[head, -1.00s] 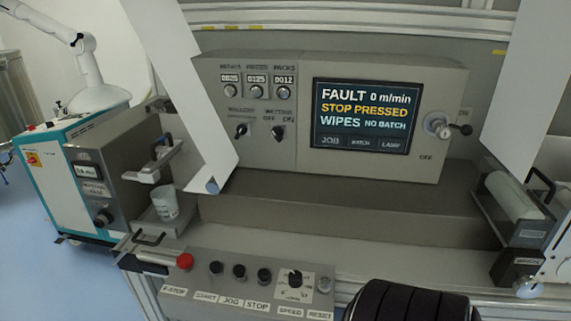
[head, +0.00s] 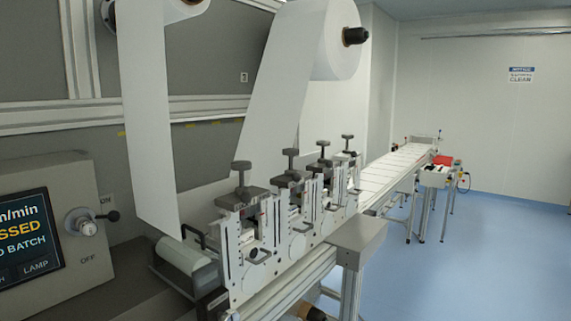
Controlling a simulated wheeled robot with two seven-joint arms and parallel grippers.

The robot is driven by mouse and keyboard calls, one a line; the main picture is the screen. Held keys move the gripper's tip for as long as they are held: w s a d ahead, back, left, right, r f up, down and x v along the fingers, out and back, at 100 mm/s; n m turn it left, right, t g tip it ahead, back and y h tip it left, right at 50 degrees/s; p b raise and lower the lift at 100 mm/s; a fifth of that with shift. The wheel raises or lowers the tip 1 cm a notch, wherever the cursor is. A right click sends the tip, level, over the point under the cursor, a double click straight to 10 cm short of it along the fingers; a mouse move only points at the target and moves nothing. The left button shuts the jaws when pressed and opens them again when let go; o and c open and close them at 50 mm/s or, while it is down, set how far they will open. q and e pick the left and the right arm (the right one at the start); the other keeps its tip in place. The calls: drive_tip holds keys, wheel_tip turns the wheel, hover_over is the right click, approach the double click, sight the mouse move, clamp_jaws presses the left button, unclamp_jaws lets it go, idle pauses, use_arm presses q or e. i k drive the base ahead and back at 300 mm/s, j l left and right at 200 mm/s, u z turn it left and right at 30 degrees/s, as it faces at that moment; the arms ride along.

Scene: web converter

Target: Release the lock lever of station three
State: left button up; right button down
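A plate marked 3 (head: 244,77) is on the grey back panel in the head view. To its right, a large white roll (head: 320,40) sits on a shaft with a dark end piece (head: 355,36), and a white web runs down from it. A second roll (head: 165,8) is cut off at the top edge. Below stands a row of several grey clamp-like units with dark top knobs, the nearest knob (head: 241,166) at the left. I cannot make out which part is the lock lever of station three. Neither gripper is in view.
A control panel (head: 50,190) with a screen and a rotary switch (head: 85,221) stands at the left. A grey corner block (head: 357,240) juts out from the machine front. A conveyor (head: 400,165) runs to the back. The blue floor at the right is clear.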

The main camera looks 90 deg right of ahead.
sight(330, 163)
drive_tip(key=z, duration=3.1)
drive_tip(key=i+l+z, duration=0.2)
drive_tip(key=z, duration=0.2)
drive_tip(key=i+l+z, duration=0.2)
drive_tip(key=z, duration=0.25)
